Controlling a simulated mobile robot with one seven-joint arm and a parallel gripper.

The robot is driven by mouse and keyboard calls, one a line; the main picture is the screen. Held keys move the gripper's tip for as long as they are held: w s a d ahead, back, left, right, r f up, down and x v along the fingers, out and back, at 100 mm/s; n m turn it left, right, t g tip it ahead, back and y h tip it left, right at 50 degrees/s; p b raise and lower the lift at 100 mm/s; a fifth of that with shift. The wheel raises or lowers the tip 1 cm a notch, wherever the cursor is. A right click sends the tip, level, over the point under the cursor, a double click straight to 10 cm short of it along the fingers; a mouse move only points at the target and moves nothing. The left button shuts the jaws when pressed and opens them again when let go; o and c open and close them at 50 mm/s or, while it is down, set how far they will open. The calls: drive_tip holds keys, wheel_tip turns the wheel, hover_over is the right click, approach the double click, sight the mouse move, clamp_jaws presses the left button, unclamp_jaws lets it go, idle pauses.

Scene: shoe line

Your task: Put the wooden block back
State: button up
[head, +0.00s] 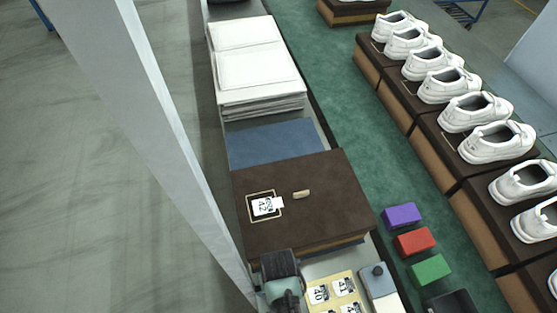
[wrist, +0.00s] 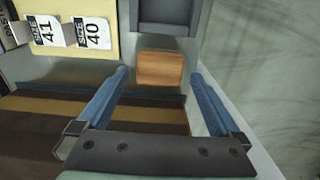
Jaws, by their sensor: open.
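The wooden block (wrist: 160,69), a small orange-brown piece, shows in the wrist view between and just ahead of the fingertips, with a gap on each side. My gripper (wrist: 158,78) is open, its two blue fingers spread and apart from the block. In the head view my gripper (head: 282,283) is at the bottom, by the near left corner of the brown shoe box; the wooden block is hidden there. I cannot tell how high the fingers are above the surface.
The brown box (head: 330,220) carries a size label (head: 265,206) and a small beige piece (head: 301,194). A yellow label sheet (head: 352,283) lies close by. A dark grey holder (wrist: 165,15) is just beyond the block. Purple, red and green blocks (head: 402,216) stand right; white shoes line the far side.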

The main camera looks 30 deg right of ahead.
wheel_tip(320, 180, up, 8)
idle(0.4)
idle(0.4)
